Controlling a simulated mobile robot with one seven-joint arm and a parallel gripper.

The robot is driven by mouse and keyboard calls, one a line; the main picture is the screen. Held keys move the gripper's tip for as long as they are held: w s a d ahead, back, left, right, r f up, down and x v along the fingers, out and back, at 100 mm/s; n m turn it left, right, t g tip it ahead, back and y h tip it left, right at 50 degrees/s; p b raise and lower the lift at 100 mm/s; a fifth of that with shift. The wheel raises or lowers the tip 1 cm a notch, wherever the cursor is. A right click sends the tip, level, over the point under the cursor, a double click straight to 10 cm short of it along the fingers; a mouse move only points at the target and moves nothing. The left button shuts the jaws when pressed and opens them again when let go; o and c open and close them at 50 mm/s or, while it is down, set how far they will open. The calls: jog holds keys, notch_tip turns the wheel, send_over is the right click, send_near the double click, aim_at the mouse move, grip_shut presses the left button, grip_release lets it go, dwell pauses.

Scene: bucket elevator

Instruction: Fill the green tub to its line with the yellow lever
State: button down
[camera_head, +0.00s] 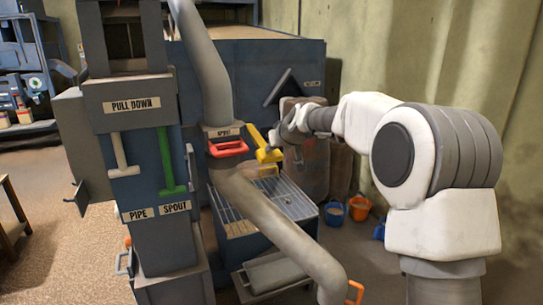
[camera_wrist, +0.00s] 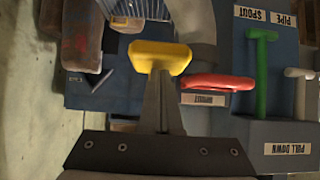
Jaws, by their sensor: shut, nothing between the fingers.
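The yellow lever (camera_head: 262,152) sticks out beside the grey spout pipe, just right of a red handle (camera_head: 227,148). My gripper (camera_head: 275,137) is at the yellow lever's right side. In the wrist view my gripper's fingers (camera_wrist: 158,82) are together, with nothing between them. Their tips reach the yellow lever's grip (camera_wrist: 160,57); I cannot tell whether they touch it. The red handle (camera_wrist: 218,82) is right beside the fingers in that view. I cannot make out a green tub or its line in either view.
A green lever (camera_head: 165,160) and a white lever (camera_head: 120,157) hang under the PULL DOWN sign (camera_head: 135,104). A large grey pipe (camera_head: 280,235) slopes across the front. A blue bucket (camera_head: 333,213) and an orange bucket (camera_head: 359,209) stand on the floor behind.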

aim_at(272, 159)
jog(key=shift+f+t+y+b, duration=0.55)
jog(key=shift+f+b, duration=1.4)
jog(key=shift+b, duration=2.75)
jog(key=shift+w+a+f+t+b, duration=0.1)
jog(key=shift+f+t+b, duration=0.15)
jog(key=shift+f+b, duration=0.65)
jog(key=shift+f, duration=0.25)
jog(key=shift+r, duration=0.5)
jog(key=r+p, duration=0.1)
jog(key=s+r+p, duration=0.1)
jog(key=r, duration=0.1)
jog(key=shift+d+r, duration=0.15)
jog(key=shift+d, duration=0.05)
jog(key=b+v, duration=0.2)
jog(key=v, duration=0.8)
jog(key=shift+s+r, duration=0.25)
jog(key=shift+s, duration=0.1)
